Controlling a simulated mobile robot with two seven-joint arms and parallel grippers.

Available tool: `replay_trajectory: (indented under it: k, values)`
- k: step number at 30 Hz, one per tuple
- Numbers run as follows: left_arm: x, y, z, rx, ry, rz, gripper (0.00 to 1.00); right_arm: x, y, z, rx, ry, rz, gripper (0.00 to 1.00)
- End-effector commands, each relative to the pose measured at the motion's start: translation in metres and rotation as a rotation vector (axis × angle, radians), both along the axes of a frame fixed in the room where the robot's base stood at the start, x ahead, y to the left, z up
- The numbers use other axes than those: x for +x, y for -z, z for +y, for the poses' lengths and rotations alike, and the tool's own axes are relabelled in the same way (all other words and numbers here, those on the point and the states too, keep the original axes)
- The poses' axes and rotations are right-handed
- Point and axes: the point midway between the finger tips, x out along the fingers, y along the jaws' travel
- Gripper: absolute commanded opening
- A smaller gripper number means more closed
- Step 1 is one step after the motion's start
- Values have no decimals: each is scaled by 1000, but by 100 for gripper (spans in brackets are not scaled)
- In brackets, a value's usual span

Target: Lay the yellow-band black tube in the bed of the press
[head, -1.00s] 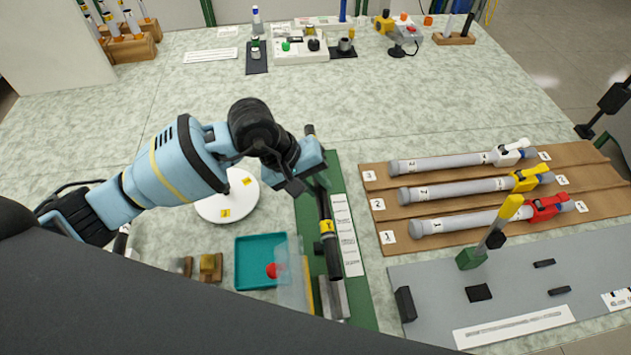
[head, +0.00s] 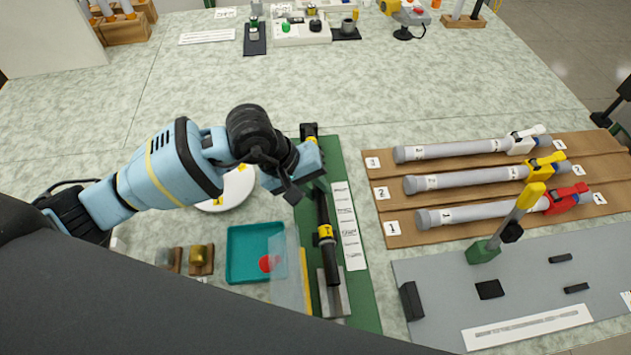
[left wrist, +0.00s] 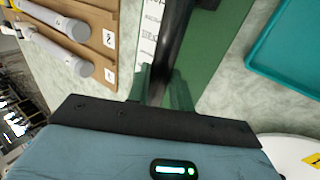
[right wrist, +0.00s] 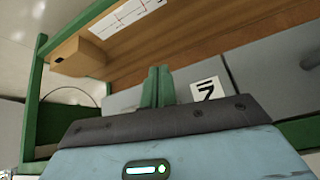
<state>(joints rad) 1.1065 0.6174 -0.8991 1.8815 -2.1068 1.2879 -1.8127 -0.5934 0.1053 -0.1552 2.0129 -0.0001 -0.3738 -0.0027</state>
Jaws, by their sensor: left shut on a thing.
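The black tube (head: 329,258) has a yellow band and lies lengthwise over a long green base (head: 362,300). My left gripper (head: 308,185) is shut on it toward its far part. In the left wrist view the tube (left wrist: 178,40) runs between the two green fingers (left wrist: 160,88). The tube's near end overlaps a grey block (head: 343,300) on the base. I cannot tell whether it touches the block. I cannot tell for sure which fixture is the press. My right gripper (right wrist: 157,87) is outside the head view, with its fingers together and nothing seen between them.
A clear panel (head: 287,270) stands left of the tube, beside a teal tray (head: 234,262) with a red disc. To the right are a brown rack (head: 400,238) of grey tubes and a grey plate (head: 440,300) with a yellow-handled lever (head: 515,217).

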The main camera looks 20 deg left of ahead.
Motion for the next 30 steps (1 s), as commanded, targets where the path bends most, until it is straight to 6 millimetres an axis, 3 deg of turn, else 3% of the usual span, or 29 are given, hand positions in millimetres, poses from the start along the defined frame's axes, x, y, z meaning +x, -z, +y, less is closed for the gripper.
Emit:
replay_trajectory:
  k: [30]
  values:
    - [0, 11, 0, 0, 0, 0, 9, -1, 7, 1, 2, 0, 2, 0]
